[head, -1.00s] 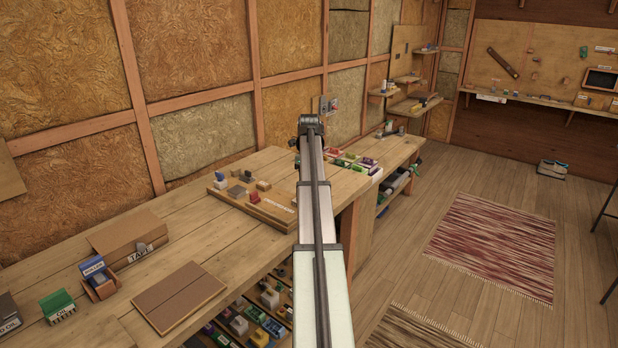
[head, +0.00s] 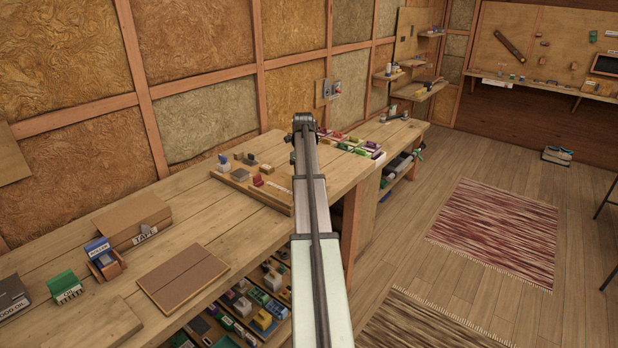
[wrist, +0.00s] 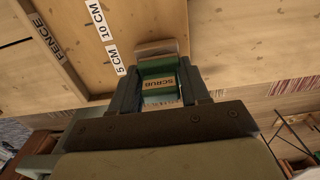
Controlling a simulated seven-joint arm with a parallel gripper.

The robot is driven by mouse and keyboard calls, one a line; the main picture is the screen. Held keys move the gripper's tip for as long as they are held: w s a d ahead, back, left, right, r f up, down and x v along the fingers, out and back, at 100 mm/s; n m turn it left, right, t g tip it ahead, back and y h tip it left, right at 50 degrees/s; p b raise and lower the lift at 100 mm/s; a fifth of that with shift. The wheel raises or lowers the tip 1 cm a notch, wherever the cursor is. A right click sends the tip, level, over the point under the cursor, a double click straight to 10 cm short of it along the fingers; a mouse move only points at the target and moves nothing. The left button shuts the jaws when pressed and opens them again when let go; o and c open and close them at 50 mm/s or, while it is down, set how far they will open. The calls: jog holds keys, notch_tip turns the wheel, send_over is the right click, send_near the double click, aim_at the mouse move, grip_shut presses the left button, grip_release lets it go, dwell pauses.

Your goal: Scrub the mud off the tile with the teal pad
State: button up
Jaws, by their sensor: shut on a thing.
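My gripper (wrist: 158,85) is shut on a green-teal pad (wrist: 157,68) with a tan label reading SCRUB, seen between its fingers in the wrist view. A pale, rounded piece (wrist: 156,48) shows just beyond the pad; I cannot tell what it is or whether they touch. In the head view my arm runs over the bench, and its far end hides the gripper and pad. I cannot pick out the tile or any mud for certain in either view.
The wooden bench (head: 60,235) carries a tray of small blocks (head: 236,181), a cardboard TAPE box (head: 125,221) and a flat brown board (head: 183,278). Colourful items crowd the bench beyond my arm. The wrist view shows FENCE (wrist: 48,36) and centimetre labels on wood.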

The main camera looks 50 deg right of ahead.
jog(key=w, duration=0.2)
jog(key=shift+w, duration=0.35)
jog(key=shift+s, duration=3.3)
jog(key=shift+w, duration=3.45)
jog(key=shift+s+a, duration=0.1)
jog(key=shift+s, duration=3.1)
jog(key=shift+s+r, duration=0.1)
jog(key=shift+s, duration=0.15)
notch_tip(320, 180, up, 8)
jog(key=shift+w, duration=0.1)
